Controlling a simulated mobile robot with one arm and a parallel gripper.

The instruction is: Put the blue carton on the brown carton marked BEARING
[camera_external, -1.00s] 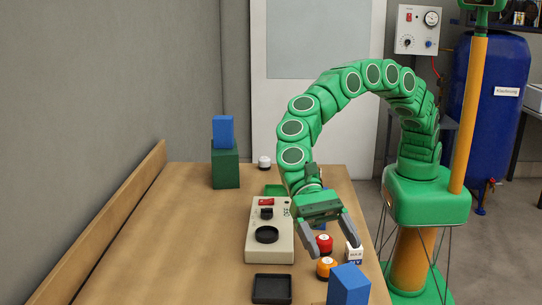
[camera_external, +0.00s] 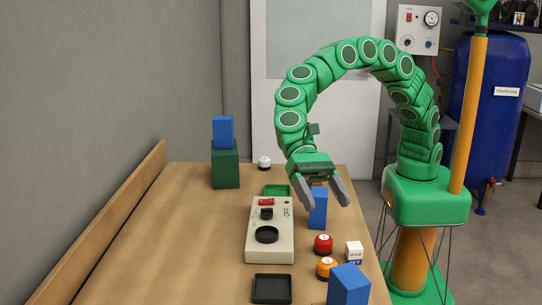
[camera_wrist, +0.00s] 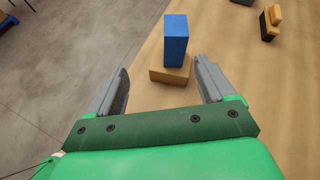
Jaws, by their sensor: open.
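A blue carton (camera_external: 318,209) stands upright below my gripper in the external view. In the wrist view a blue carton (camera_wrist: 175,45) appears to stand on a low brown carton (camera_wrist: 170,75), beyond and between the fingers. No BEARING marking is readable, and no brown carton is distinct in the external view. Another blue carton (camera_external: 349,285) is at the front right, and one more (camera_external: 223,131) stands on a dark green box (camera_external: 225,168) at the back left. My gripper (camera_external: 321,202) is open and empty, its fingers apart on either side; it also shows in the wrist view (camera_wrist: 165,78).
A beige switch box (camera_external: 270,230) marked OFF stands left of my gripper, with a black tray (camera_external: 272,289) in front. The table's left side is clear.

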